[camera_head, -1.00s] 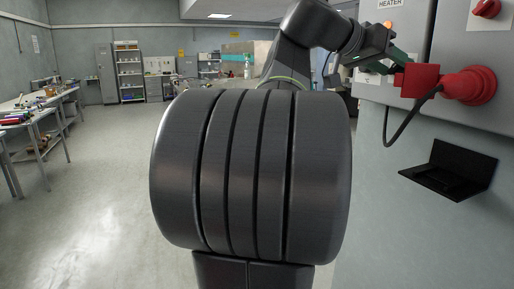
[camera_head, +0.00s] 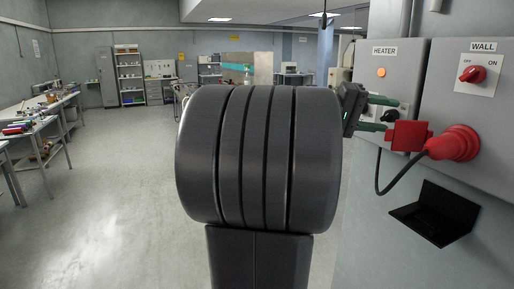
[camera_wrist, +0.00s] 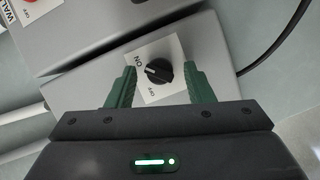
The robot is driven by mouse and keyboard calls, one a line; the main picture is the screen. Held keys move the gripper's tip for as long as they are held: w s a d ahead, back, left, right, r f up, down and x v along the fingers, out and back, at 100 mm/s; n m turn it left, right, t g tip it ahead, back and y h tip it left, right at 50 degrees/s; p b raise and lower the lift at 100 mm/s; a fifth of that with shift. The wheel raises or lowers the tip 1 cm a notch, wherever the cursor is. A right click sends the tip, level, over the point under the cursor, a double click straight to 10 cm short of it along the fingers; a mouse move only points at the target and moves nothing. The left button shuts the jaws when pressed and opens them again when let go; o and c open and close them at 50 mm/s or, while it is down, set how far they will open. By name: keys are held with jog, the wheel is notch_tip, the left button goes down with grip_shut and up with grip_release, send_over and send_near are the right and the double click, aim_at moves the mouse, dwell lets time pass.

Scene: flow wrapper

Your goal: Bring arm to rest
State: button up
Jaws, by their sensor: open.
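My gripper (camera_head: 388,115) shows at the right in the head view, in front of the grey heater box (camera_head: 414,62). Its two green fingers are apart. In the wrist view my gripper (camera_wrist: 160,82) has one finger to the left and one to the right of a black rotary knob (camera_wrist: 158,71) on a white ON/OFF plate. Gaps show between the knob and both fingers in that picture, and nothing is held. The rest of my arm is mostly hidden behind my dark column in the head view.
A red plug (camera_head: 453,144) and red block (camera_head: 408,135) sit close below and right of the gripper, with a black cable (camera_head: 385,183) hanging. A wall box with a red switch (camera_head: 473,74) and a black holder (camera_head: 436,212) are farther right. Floor (camera_head: 120,190) at left is clear.

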jog(key=shift+n+h+p, duration=0.4)
jog(key=shift+n+p, duration=0.5)
jog(key=shift+p, duration=0.05)
jog(key=shift+f, duration=0.1)
